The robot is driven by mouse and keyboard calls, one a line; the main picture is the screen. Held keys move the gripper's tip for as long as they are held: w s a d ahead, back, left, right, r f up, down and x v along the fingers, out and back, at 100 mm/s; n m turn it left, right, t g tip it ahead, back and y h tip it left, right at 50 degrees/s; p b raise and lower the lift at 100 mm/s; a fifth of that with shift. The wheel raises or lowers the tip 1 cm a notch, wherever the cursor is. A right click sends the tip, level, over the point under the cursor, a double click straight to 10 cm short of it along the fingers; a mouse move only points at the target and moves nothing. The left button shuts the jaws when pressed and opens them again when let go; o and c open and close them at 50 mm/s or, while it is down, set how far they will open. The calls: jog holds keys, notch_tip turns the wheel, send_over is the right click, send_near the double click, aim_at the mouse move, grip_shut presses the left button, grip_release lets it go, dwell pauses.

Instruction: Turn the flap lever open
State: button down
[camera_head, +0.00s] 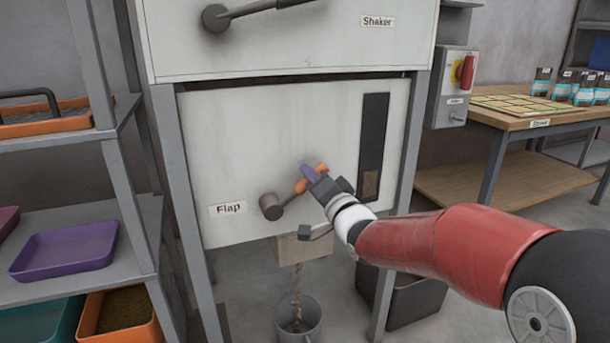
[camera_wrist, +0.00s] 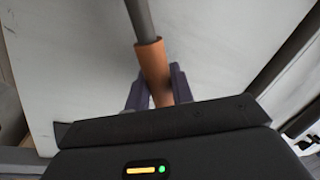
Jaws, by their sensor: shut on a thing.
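The flap lever has a round grey hub (camera_head: 271,206) on the white machine front, right of the "Flap" label (camera_head: 228,209). Its short rod points up and right to an orange grip (camera_head: 300,187). My gripper (camera_head: 310,175), with purple fingers, is shut on the orange grip. In the wrist view the orange grip (camera_wrist: 153,66) lies between the purple fingers (camera_wrist: 157,88), with the grey rod (camera_wrist: 142,20) running away from it. Part of the grip is hidden by the fingers. A brown stream (camera_head: 296,280) runs from the chute (camera_head: 303,247) below the panel into a grey bucket (camera_head: 298,320).
A shaker lever (camera_head: 216,17) sits above on the machine. A shelf with a purple tray (camera_head: 66,251) and bins stands at left. A control box (camera_head: 452,88) with a red switch and a wooden table (camera_head: 530,118) with jars stand at right.

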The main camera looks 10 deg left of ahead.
jog(key=shift+w+d+f+m+b, duration=0.15)
jog(key=shift+d+f+m, duration=0.05)
jog(key=shift+f+m, duration=0.3)
jog(key=shift+w+d+f+m+b, duration=0.1)
jog(key=shift+d+f+m+b, duration=0.1)
jog(key=shift+f+m, duration=0.3)
jog(key=shift+r, duration=0.1)
jog(key=c, duration=1.3)
grip_release()
jog(key=shift+o, duration=0.2)
jog(key=v, duration=0.7)
jog(key=shift+s+d, duration=0.15)
jog(key=shift+s, duration=0.25)
jog(key=shift+t, duration=0.3)
